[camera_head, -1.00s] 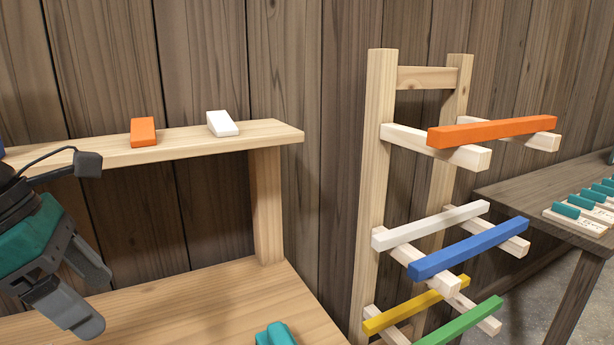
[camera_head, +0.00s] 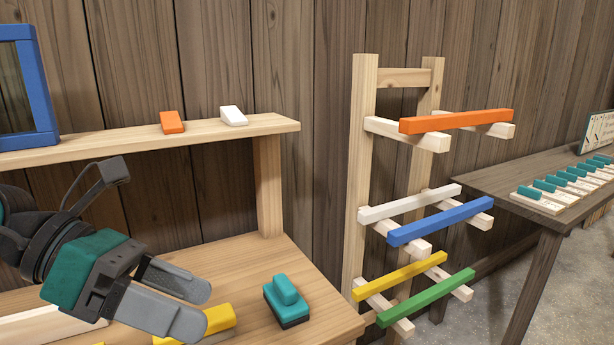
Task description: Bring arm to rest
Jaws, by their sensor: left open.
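My left gripper (camera_head: 190,305) comes in from the left, above the wooden workbench (camera_head: 325,300). Its two grey fingers are apart and point to the lower right, with nothing seen between them. A yellow block (camera_head: 220,319) shows partly behind the fingertips; I cannot tell whether it touches them. My right gripper is not in view.
A teal-topped block (camera_head: 285,300) sits on the bench right of the gripper. The shelf (camera_head: 215,134) above holds an orange block (camera_head: 172,122), a white block (camera_head: 233,115) and a blue frame (camera_head: 42,85). A rack (camera_head: 357,190) with coloured bars and a side table (camera_head: 500,182) stand right.

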